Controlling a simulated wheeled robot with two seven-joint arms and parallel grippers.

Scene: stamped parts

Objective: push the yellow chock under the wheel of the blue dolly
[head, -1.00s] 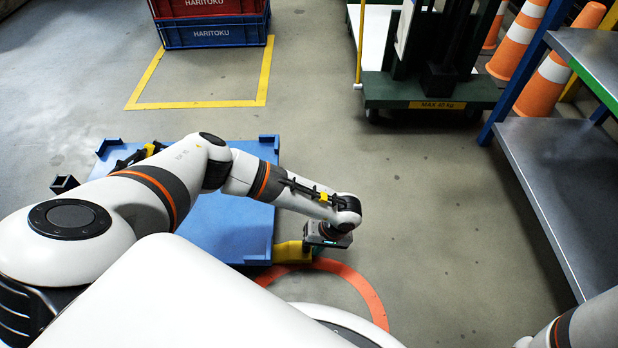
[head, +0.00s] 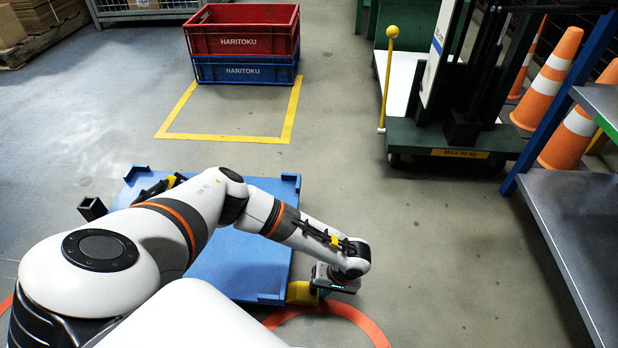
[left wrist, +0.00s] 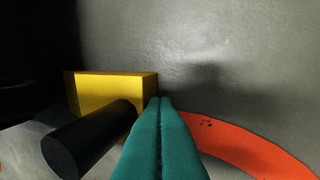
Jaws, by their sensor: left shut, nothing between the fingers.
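The blue dolly (head: 235,272) stands flat on the floor, partly covered by my left arm. The yellow chock (head: 301,293) lies on the floor at the dolly's near right corner. The dolly's wheel there is hidden, so I cannot tell whether the chock touches it. My left gripper (head: 324,290) is low beside the chock's right side, shut and empty. In the left wrist view, its teal fingers (left wrist: 160,101) are pressed together at the right end of the chock (left wrist: 105,91), seemingly touching or very close. A black cylinder (left wrist: 85,143) shows before the chock. My right gripper is out of view.
An orange-red floor ring (head: 350,312) curves around the chock's area. A green cart (head: 455,140), orange cones (head: 547,72) and a metal shelf (head: 570,215) stand right. The floor between is clear.

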